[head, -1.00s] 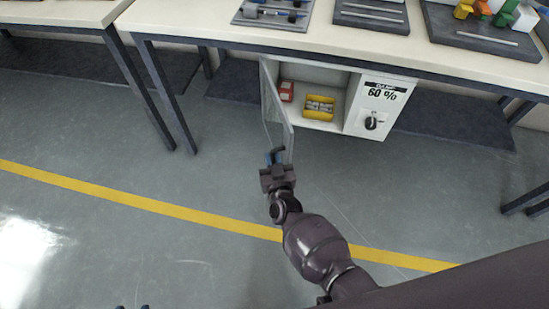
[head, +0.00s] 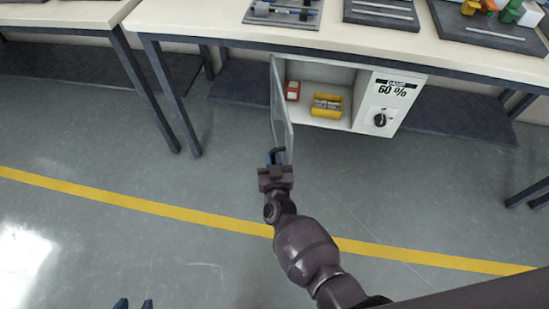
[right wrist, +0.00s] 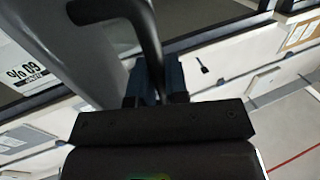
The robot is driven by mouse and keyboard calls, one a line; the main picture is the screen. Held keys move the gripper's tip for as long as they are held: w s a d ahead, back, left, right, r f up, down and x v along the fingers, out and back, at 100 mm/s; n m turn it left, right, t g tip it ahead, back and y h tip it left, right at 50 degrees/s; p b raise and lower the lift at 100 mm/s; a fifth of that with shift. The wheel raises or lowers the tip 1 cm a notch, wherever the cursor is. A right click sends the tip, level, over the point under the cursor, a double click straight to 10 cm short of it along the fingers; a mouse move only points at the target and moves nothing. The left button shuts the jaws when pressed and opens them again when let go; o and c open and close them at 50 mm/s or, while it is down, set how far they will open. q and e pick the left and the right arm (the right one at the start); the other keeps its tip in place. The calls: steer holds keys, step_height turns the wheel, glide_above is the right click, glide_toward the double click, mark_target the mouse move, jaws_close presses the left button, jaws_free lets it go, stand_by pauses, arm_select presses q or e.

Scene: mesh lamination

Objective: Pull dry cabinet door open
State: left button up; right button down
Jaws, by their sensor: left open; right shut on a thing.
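The dry cabinet (head: 345,92) stands under the workbench, and its door (head: 282,108) is swung open at the left side, standing out toward me. My right gripper (head: 275,160) is at the door's near edge, shut on the dark door handle (head: 279,151). In the right wrist view the bent black handle (right wrist: 150,40) passes between the blue fingertips of the gripper (right wrist: 157,82). My left gripper (head: 133,304) is open and empty at the bottom edge of the head view, with only its two blue fingertips showing.
Inside the cabinet are a yellow bin (head: 326,106) and a red box (head: 293,90). A side panel (head: 386,100) shows "60 %" and a black knob. The workbench (head: 300,40) holds trays above. The floor in front is clear, with a yellow line (head: 150,206).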

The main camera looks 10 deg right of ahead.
stand_by(0.5)
steer(key=c, duration=1.4)
jaws_free()
steer(key=shift+c, duration=0.2)
steer(key=shift+s, duration=0.1)
